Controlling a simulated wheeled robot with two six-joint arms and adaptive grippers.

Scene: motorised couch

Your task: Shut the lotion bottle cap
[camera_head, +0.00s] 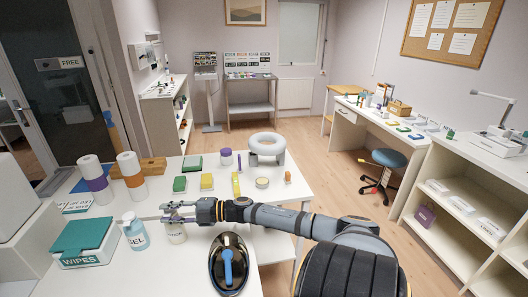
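A small pale bottle (176,235), which looks like the lotion bottle, stands upright on the white table. Its top and cap are hidden by my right gripper (175,212), so I cannot tell how the cap sits. My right arm reaches in from the right, and the gripper points left, level with the bottle's top. Its two fingers look spread apart, with no object clearly held between them. I cannot tell whether they touch the cap. My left gripper is not in view.
A WIPES box (84,242) is further left. Sponges and a ring cushion (266,145) are behind.

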